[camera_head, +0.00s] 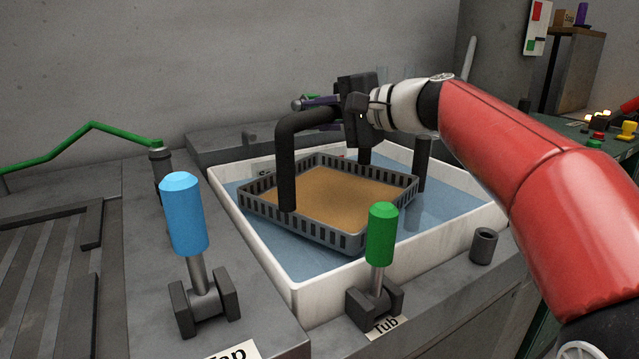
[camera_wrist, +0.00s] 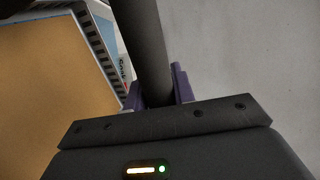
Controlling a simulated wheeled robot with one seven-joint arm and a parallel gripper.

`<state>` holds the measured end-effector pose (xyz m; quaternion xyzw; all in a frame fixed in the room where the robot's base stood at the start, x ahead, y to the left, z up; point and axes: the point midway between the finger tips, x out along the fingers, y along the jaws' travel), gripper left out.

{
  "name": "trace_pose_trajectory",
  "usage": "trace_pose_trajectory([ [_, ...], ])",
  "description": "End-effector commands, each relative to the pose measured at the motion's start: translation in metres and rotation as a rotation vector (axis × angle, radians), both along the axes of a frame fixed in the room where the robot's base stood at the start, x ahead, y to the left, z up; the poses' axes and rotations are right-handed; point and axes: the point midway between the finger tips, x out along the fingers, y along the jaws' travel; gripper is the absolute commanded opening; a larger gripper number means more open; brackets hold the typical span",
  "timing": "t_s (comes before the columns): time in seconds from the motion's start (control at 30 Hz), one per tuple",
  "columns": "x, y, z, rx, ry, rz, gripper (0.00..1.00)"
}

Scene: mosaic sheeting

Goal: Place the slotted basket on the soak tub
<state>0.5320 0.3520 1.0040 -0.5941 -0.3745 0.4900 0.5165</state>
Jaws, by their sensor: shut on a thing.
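The slotted basket (camera_head: 318,228) is dark grey with a tan floor and a tall black handle (camera_head: 287,165). It is over the soak tub (camera_head: 440,252), a white-walled tub with blue liquid, and lies within the tub's outline. I cannot tell whether it touches the liquid or a support. My gripper (camera_head: 327,102) is shut on the handle's top bar, above the basket. In the wrist view, the purple fingers (camera_wrist: 157,90) sit on both sides of the dark bar (camera_wrist: 146,45). The basket's slotted wall (camera_wrist: 97,40) shows at the left there.
A blue-topped lever (camera_head: 184,215) and a green-topped lever (camera_head: 382,235) stand at the front, by the "Tap" and "Tub" labels. A green pipe (camera_head: 120,137) runs at the left. A small dark cup (camera_head: 483,247) stands right of the tub. A grey wall is behind.

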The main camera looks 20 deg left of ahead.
Motion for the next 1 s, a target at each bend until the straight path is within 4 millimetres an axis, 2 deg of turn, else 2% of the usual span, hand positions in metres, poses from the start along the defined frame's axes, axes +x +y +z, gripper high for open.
trace_pose_trajectory([
  [0.03,-0.001,0.0,-0.015,0.001,0.001,0.0,0.0],
  [0.1,-0.001,0.0,-0.031,0.001,0.002,0.0,0.0],
  [0.3,-0.001,0.0,-0.061,0.003,-0.002,0.001,0.0],
  [0.47,-0.001,0.0,-0.071,0.003,-0.003,0.0,0.0],
  [0.7,-0.001,0.0,-0.102,0.002,-0.001,0.0,0.0],
  [1.0,-0.001,0.0,-0.106,0.003,-0.004,0.001,0.0],
])
